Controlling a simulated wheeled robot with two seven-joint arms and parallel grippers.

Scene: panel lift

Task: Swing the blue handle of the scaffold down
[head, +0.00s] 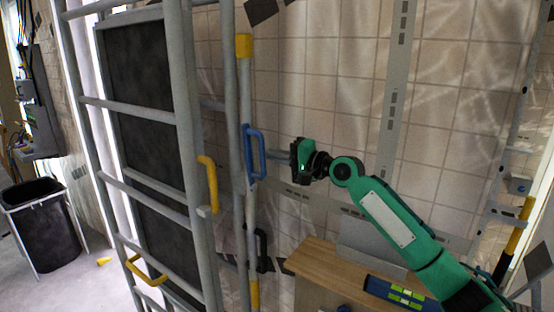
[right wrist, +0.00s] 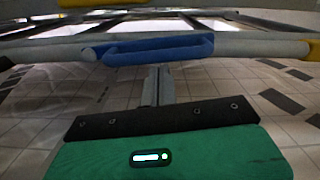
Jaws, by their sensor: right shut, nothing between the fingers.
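The blue handle (head: 262,153) is a loop on an upright grey pole of the scaffold (head: 188,120), near the middle of the head view. It lies along the pole and sticks out to the right. My right gripper (head: 271,155) comes in from the right, level with the handle, with its fingers pointing at it. In the right wrist view the handle (right wrist: 158,48) lies across the top, and the shut fingers (right wrist: 158,80) end close below its bar. They hold nothing. I cannot tell whether the tips touch the handle. My left gripper is not in view.
Yellow handles (head: 211,183) sit on the scaffold left of the pole. A wooden cabinet (head: 322,262) stands below my right arm, with a blue and green item (head: 400,292) on it. A black bin (head: 42,225) is at far left. A tiled wall (head: 340,90) is behind.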

